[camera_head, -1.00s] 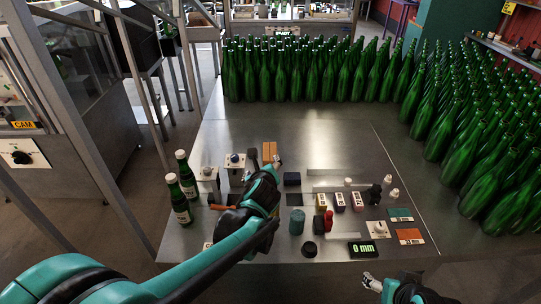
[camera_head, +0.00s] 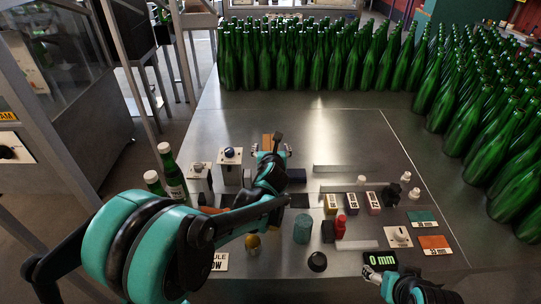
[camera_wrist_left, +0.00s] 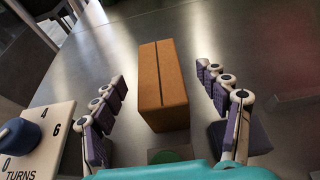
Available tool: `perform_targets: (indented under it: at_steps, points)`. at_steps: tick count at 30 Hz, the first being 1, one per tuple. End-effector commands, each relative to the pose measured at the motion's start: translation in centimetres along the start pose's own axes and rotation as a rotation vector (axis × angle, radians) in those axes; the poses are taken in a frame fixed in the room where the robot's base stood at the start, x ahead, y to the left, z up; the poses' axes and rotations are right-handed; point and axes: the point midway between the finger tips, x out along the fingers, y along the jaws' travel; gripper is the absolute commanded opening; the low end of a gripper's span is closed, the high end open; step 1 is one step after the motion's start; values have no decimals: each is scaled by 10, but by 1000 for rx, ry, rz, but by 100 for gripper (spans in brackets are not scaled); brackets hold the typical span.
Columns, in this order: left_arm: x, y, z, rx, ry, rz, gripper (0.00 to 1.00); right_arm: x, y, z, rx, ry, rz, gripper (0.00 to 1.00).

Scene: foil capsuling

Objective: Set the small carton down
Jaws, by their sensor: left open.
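The small carton, an orange-brown box (camera_wrist_left: 163,85), is on the metal table between the spread fingers of my left gripper (camera_wrist_left: 162,78), with a visible gap on each side. In the head view the carton (camera_head: 267,142) shows at mid-table, partly hidden by my left gripper (camera_head: 270,151). That gripper is open and reaches in from the front with nothing clamped. My right gripper (camera_head: 373,272) is low in the head view, by the "0 mm" display; its opening is unclear.
A dial unit marked TURNS (camera_wrist_left: 38,140) is close to the left fingers. Two green bottles (camera_head: 173,178) stand at the left. Small boxes (camera_head: 352,201), a green cylinder (camera_head: 302,229) and a black puck (camera_head: 317,262) lie to the right. Rows of bottles (camera_head: 300,60) fill the back. Table beyond the carton is clear.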

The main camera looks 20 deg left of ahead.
Motion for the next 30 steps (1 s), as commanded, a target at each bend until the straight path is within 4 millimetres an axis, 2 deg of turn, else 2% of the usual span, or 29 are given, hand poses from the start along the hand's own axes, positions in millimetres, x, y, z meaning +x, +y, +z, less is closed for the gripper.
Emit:
perform_targets:
  at_steps: [8, 15, 17, 22, 23, 30]
  points:
    - [42, 2, -2, -2, 0, 1, 74, 17, 0, 12, 0, 0, 0, 70]
    - [44, 2, 0, -1, 0, 0, 74, 16, 0, 11, 0, 0, 0, 70]
    - [44, 2, 0, -1, 0, 0, 61, 16, 0, 11, 0, 0, 0, 70]
    - [44, 2, 0, -1, 0, 0, 16, 16, 0, 12, 0, 0, 0, 70]
    - [44, 2, 0, -1, 0, 0, 13, 16, 0, 12, 0, 0, 0, 70]
    - [44, 2, 0, -2, 0, 0, 13, 16, 0, 12, 0, 0, 0, 70]
